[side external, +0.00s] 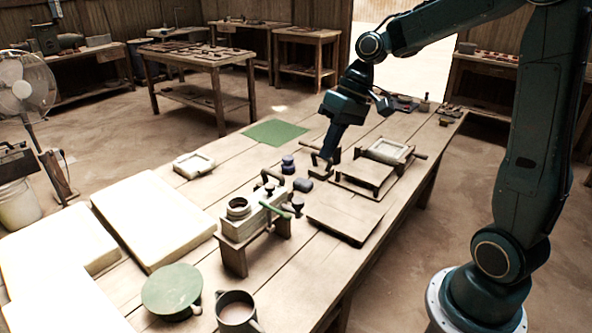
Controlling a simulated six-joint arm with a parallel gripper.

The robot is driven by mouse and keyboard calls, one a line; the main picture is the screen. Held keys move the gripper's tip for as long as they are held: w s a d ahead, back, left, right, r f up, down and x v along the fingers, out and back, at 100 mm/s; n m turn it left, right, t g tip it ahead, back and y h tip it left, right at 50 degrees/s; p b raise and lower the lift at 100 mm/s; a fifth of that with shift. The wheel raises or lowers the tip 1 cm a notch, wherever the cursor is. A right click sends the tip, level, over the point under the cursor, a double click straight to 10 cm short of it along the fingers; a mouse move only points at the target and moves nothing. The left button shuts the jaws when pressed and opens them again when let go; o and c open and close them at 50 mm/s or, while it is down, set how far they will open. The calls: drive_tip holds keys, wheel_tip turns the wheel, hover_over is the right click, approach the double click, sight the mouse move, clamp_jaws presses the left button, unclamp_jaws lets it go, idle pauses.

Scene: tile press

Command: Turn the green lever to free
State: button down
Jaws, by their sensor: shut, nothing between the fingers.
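The green lever (275,212) is a thin bar on the right side of a pale box-like press body (246,217), which stands on wooden supports. Any free or locked marking is too small to read. My gripper (324,161) points down over the table, behind and to the right of the lever and clear of it. Its fingers are shut and empty. The fingertips are small and partly merge with dark items behind them.
A flat wooden board (345,216) is to the right. A green round lid (171,288) and a mug (236,312) stand in front. A green mat (275,132) lies behind.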

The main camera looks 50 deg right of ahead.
sight(274, 210)
drive_tip(key=w+d+f+m+y, duration=0.1)
drive_tip(key=w+d+f+y, duration=0.2)
drive_tip(key=d+f, duration=0.5)
drive_tip(key=shift+w+d+f+g+y, duration=0.25)
drive_tip(key=shift+w+d+g+y, duration=0.1)
drive_tip(key=shift+w, duration=0.25)
drive_tip(key=a+r+x, duration=0.1)
drive_tip(key=x, duration=1.2)
drive_tip(key=shift+w+a+r, duration=0.2)
drive_tip(key=shift+a+r, duration=0.05)
drive_tip(key=shift+a, duration=0.25)
